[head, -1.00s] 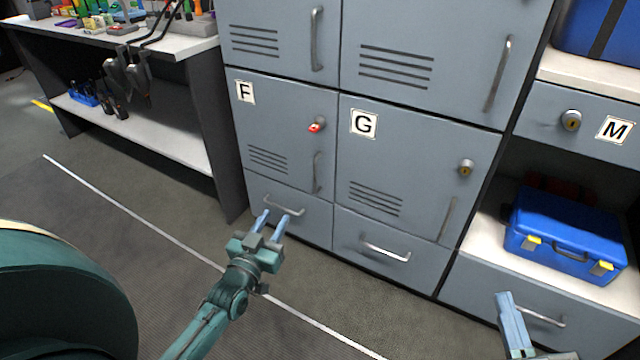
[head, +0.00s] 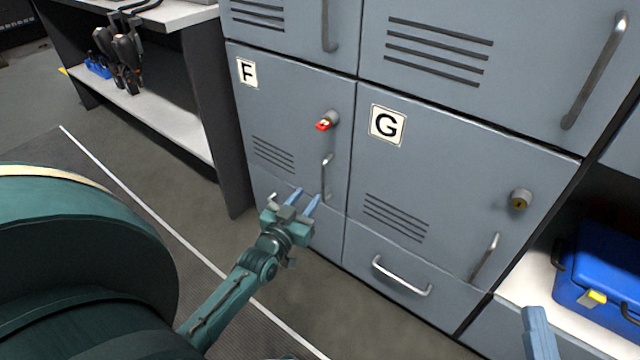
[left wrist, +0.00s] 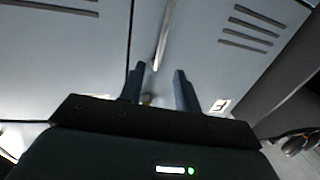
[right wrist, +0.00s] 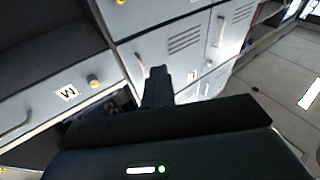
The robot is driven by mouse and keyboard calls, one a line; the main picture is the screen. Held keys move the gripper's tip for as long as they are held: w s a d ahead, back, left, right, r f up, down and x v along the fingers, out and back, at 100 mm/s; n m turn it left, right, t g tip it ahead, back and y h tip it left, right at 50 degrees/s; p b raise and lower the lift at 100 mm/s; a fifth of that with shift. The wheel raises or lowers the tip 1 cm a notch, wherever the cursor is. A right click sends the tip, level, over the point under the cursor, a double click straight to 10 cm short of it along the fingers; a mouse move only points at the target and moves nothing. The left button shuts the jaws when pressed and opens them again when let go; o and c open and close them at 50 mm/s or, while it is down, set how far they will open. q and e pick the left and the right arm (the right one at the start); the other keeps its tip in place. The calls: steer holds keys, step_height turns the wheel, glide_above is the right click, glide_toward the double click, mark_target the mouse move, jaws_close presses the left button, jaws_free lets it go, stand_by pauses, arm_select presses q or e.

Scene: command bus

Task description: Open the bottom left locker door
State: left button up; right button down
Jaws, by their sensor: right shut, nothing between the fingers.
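The bottom left locker door, labelled F (head: 290,110), is closed flush with its frame. In the left wrist view a metal handle (left wrist: 163,38) lies beyond the gap between the fingers. My right gripper (right wrist: 157,72) is shut and empty; only part of it (head: 540,335) shows at the lower right of the head view.
Door G (head: 440,170) and a drawer (head: 390,290) adjoin on the right. A blue toolbox (head: 605,280) sits on a shelf at far right. A workbench (head: 150,115) stands to the left. Open floor (head: 215,245) lies before the lockers.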

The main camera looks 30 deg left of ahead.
mark_target(323, 176)
arm_select(q)
steer(key=shift+w+a+b, duration=0.25)
steer(key=shift+w+b, duration=0.35)
steer(key=shift+w, duration=1.3)
steer(key=shift+w+a+b, duration=0.2)
steer(key=shift+w+b, duration=0.4)
steer(key=shift+w, duration=1.3)
arm_select(e)
steer(key=shift+w+r+n+t+y, duration=0.2)
steer(key=shift+r+y, duration=0.25)
steer(key=shift+w+r+n+t+y, duration=0.2)
steer(key=shift+r+y, duration=0.25)
arm_select(q)
steer(key=shift+c, duration=0.4)
jaws_close()
